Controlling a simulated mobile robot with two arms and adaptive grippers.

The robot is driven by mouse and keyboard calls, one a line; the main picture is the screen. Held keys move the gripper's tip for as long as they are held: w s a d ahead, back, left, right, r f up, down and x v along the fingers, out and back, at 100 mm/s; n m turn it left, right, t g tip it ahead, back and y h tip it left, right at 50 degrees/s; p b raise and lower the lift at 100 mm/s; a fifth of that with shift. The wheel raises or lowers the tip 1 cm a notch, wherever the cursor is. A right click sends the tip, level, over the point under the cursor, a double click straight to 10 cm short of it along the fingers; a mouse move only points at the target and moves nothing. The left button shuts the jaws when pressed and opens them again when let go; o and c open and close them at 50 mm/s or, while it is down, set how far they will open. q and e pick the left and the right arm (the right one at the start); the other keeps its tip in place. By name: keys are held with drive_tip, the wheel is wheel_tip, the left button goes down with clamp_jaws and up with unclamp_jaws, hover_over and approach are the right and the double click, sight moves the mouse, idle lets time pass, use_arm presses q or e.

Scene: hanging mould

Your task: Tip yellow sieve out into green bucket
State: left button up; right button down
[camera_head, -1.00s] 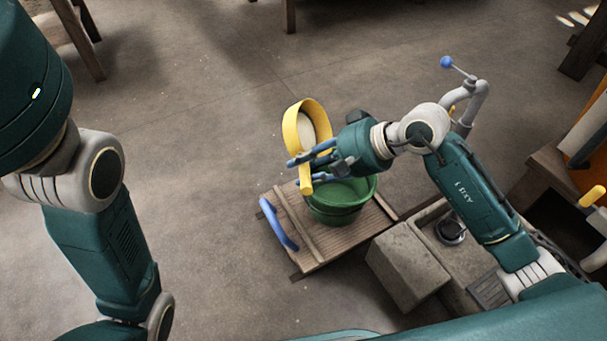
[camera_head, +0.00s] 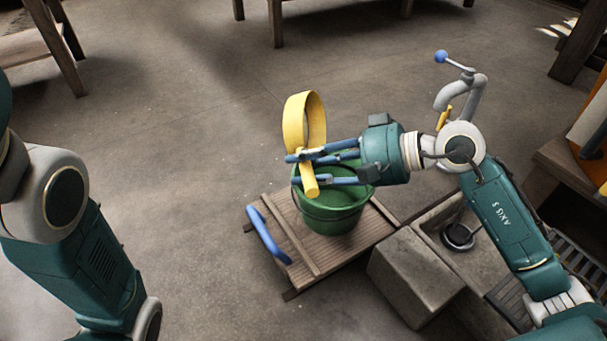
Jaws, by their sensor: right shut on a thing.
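The yellow sieve (camera_head: 290,122) is a round hoop with a short yellow handle. It is tilted up on its side, with the handle pointing down. My right gripper (camera_head: 300,168) is shut on the sieve's handle, with its blue fingers on either side. The sieve is above the left back rim of the green bucket (camera_head: 335,217). The bucket stands upright on a wooden board, and part of its opening is hidden by the gripper. I cannot see what is in the sieve. My left arm shows at the left edge, but its gripper is out of view.
The wooden board (camera_head: 272,228) has a blue handle (camera_head: 268,236) at its left. A stone sink (camera_head: 440,235) with a drain and a grey tap (camera_head: 478,92) stands to the right, beside a stone block (camera_head: 412,275). The floor at left is clear.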

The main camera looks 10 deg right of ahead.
drive_tip(key=shift+s+d+f+t+y+b, duration=0.1)
drive_tip(key=shift+d+f+t+y+b, duration=0.25)
drive_tip(key=shift+b, duration=1.3)
drive_tip(key=shift+s+d+f+t+y+p, duration=0.15)
drive_tip(key=shift+s+d+t+y+p, duration=0.15)
drive_tip(key=shift+y, duration=0.35)
drive_tip(key=shift+s+d+f+t+y+p, duration=0.15)
drive_tip(key=shift+d+y, duration=0.2)
drive_tip(key=shift+y, duration=0.25)
drive_tip(key=shift+d, duration=0.1)
